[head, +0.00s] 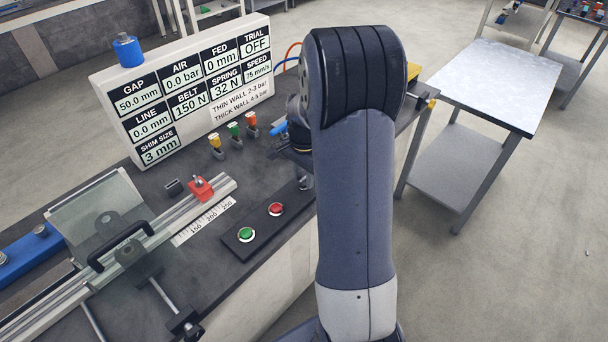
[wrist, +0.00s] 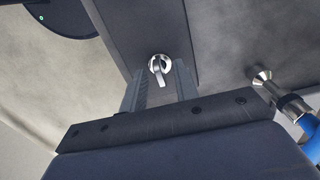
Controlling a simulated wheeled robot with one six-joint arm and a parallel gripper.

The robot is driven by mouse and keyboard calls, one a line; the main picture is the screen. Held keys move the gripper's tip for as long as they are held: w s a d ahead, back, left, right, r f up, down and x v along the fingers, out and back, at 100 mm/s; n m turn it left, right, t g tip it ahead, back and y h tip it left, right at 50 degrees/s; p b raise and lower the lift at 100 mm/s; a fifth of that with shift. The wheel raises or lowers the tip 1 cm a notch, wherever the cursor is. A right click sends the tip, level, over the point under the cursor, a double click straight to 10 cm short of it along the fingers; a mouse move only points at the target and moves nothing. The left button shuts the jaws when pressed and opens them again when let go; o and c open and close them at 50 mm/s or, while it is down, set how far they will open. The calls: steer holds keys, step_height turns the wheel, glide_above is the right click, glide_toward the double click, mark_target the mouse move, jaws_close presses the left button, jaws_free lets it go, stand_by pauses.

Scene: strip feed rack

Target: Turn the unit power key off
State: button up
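The unit power key (wrist: 159,67) shows in the wrist view as a small silver key switch with a bow-like grip, set in a dark strip. My gripper (wrist: 159,80) is open, with one finger on each side of the key in the picture. Nothing shows between the fingers except the key, and I cannot tell whether either finger touches it. In the head view my arm covers the key and most of the gripper.
The readout board (head: 185,90) shows trial OFF and air 0.0 bar. Green (head: 246,234) and red (head: 276,209) buttons sit left of my arm. A blue-handled metal fitting (wrist: 290,103) lies right of the gripper. A side table (head: 490,85) stands to the right.

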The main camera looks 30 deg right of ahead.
mark_target(304, 178)
step_height(304, 178, up, 11)
stand_by(0.4)
steer(key=shift+f, duration=0.2)
step_height(304, 178, down, 11)
steer(key=shift+r, duration=0.2)
stand_by(0.3)
stand_by(0.4)
